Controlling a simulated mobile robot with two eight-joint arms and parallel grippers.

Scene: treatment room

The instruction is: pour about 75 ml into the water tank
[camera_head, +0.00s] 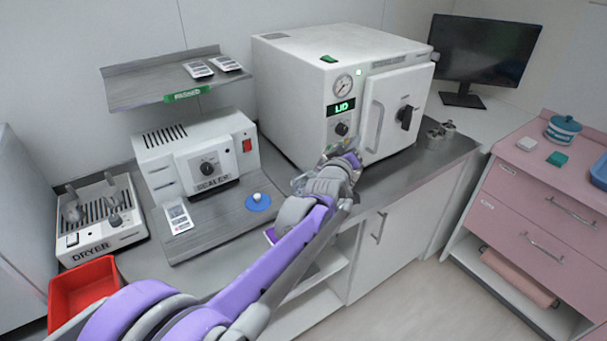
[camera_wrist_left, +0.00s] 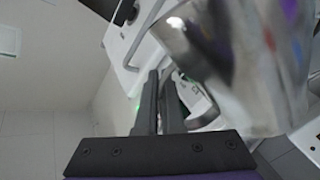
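My left gripper (camera_head: 343,160) is raised in front of the white steriliser (camera_head: 300,95), above the counter edge. In the left wrist view, its two dark fingers (camera_wrist_left: 160,103) are close together. A shiny metal jug (camera_wrist_left: 240,60) fills the upper right there, right beside the fingertips, and appears held. Its grip point and contents are hidden. In the head view, the arm and hand mostly hide the jug. The steriliser's display (camera_head: 340,107) reads "LID", and a small green piece (camera_head: 328,59) lies on its top. No water tank opening is clearly visible. My right gripper is not in view.
A shelf (camera_head: 150,88) hangs above. Small metal cups (camera_head: 438,133) stand right of the steriliser. A monitor (camera_head: 487,50) and a pink cabinet (camera_head: 545,200) are farther right.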

